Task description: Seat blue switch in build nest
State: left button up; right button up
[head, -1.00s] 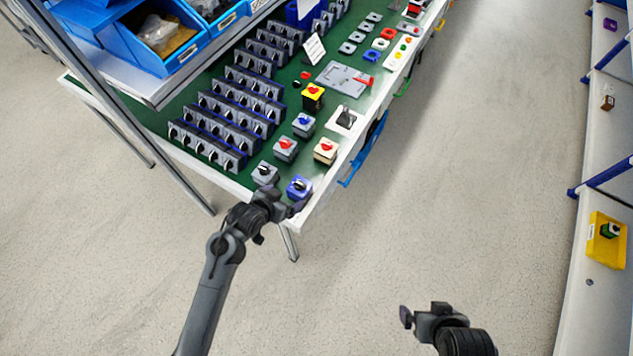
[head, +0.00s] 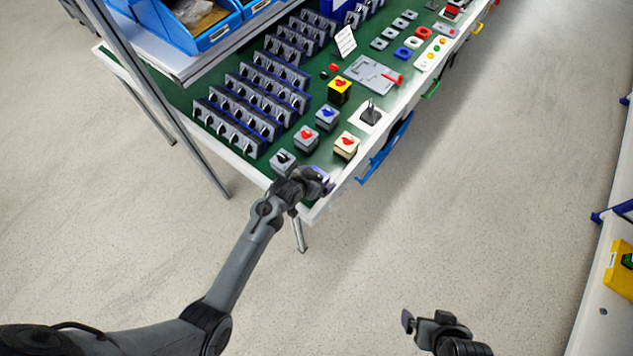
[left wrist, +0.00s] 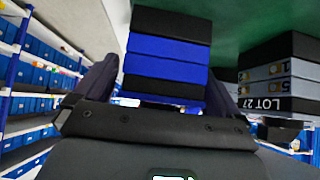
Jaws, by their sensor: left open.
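The blue switch (head: 323,175) stands at the near corner of the green bench, mostly hidden behind my left gripper (head: 312,181) in the head view. In the left wrist view the switch is a block of black and blue layers (left wrist: 166,55). The open fingers of my left gripper (left wrist: 163,92) are on either side of it, with a visible gap at least on the left. A grey plate with a red handle (head: 374,74), possibly the build nest, lies farther back on the bench. My right gripper (head: 425,323) hangs over the floor, apart from everything; its opening is unclear.
A grey switch (head: 282,160), a red-knobbed switch (head: 305,138) and a cream switch (head: 346,145) stand close by. A yellow-and-black switch (head: 340,90) is near the plate. Rows of grey units (head: 240,117) fill the left side. Blue bins (head: 210,30) overhang the back left.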

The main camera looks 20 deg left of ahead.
pick_arm(q)
jog(key=shift+w+d+f, duration=0.1)
jog(key=shift+w+f, duration=0.25)
jog(key=shift+f, duration=0.05)
jog(key=shift+c, duration=0.3)
jog(key=c, duration=1)
jog(key=shift+c, duration=0.7)
jog(key=shift+r, duration=0.2)
